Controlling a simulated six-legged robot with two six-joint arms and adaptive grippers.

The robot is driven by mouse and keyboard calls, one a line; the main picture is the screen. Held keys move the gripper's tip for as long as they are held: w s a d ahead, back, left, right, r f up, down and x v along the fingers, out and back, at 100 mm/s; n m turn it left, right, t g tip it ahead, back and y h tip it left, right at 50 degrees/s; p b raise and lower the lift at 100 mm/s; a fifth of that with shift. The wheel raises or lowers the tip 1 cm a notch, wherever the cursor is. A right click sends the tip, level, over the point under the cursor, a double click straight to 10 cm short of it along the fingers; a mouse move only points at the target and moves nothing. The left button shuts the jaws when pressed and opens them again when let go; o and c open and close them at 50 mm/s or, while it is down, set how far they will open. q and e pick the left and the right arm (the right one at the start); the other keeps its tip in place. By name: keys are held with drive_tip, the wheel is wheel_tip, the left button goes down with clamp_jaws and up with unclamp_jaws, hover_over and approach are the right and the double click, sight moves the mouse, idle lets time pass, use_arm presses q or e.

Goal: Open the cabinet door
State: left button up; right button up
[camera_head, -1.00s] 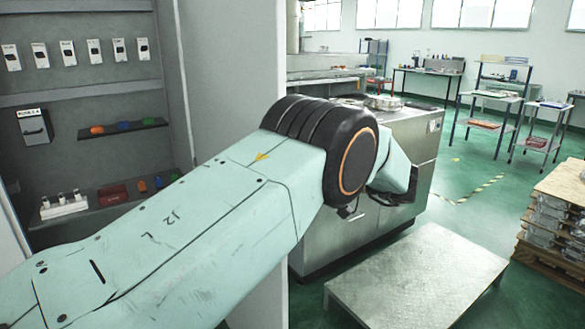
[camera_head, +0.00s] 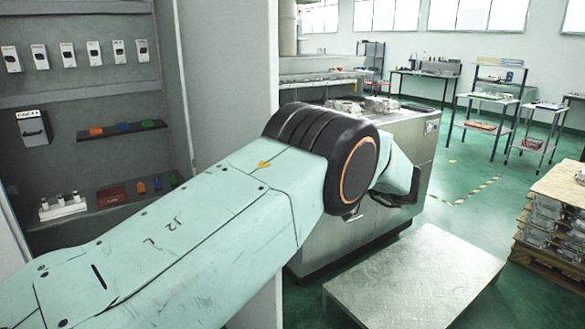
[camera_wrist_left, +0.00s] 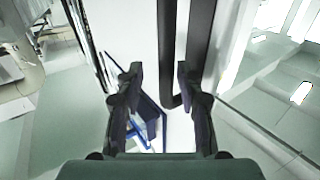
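In the left wrist view my left gripper (camera_wrist_left: 158,72) is open, with its two dark fingers apart. A white upright panel (camera_wrist_left: 140,30) shows beyond and between the fingers. In the head view an open-fronted grey cabinet (camera_head: 105,80) with shelves stands at the left. A pale upright panel (camera_head: 232,75) stands at its right side.
A metal workbench (camera_head: 420,150) with castings on top stands behind the arm. A low metal platform (camera_head: 415,275) lies in front of it. A pallet of stacked castings (camera_head: 555,215) is at the right. Green floor is clear between them.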

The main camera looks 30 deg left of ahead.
use_arm(q)
drive_tip(key=w+d, duration=0.1)
drive_tip(key=d, duration=0.6)
drive_tip(key=shift+w, duration=0.4)
drive_tip(key=shift+a+f, duration=0.2)
